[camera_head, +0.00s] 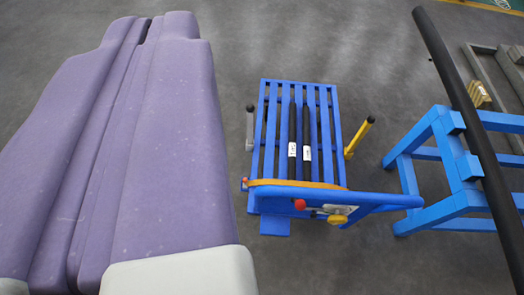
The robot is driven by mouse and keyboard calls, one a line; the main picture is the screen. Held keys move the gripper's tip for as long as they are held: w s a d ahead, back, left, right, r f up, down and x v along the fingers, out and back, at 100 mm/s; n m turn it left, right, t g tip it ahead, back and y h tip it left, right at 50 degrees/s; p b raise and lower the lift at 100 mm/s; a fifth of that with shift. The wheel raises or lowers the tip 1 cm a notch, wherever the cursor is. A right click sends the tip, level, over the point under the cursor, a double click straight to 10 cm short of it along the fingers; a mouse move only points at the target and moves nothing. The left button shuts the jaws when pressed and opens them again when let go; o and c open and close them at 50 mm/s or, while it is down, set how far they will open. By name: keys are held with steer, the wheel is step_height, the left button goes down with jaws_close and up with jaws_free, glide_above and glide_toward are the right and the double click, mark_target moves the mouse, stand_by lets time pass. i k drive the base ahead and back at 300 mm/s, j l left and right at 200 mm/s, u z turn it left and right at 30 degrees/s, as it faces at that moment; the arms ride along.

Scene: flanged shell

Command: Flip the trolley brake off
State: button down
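The blue slatted trolley (269,130) stands on the floor near the middle of the head camera view. A blue push bar (385,200) runs along its near end. Below the bar's left part are a red knob (299,204) and a yellow knob (337,219) by a small pale plate. A grey lever (250,125) stands at the trolley's left side, and a yellow lever with a dark top (359,138) leans outward at its right. I cannot tell which of these is the brake, or its setting. No gripper fingers can be made out.
Two black rods with white labels (307,125) lie on the trolley. A long black pipe (450,65) crosses a blue stand (405,175) at right. Grey rails and wooden blocks (479,94) lie beyond. A large purple body, seemingly mine, fills the left. Floor behind the trolley is clear.

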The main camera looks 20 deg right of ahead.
mark_target(300, 204)
steer(key=i+j, duration=0.2)
steer(key=i, duration=0.3)
steer(key=i+j+z, duration=0.15)
steer(key=i, duration=0.35)
steer(key=i+j+z, duration=0.25)
steer(key=z, duration=0.25)
steer(key=i+j+z, duration=0.2)
steer(key=z, duration=0.3)
steer(key=i+j+z, duration=0.1)
steer(key=j+z, duration=1.2)
steer(key=j, duration=0.25)
steer(key=i, duration=0.05)
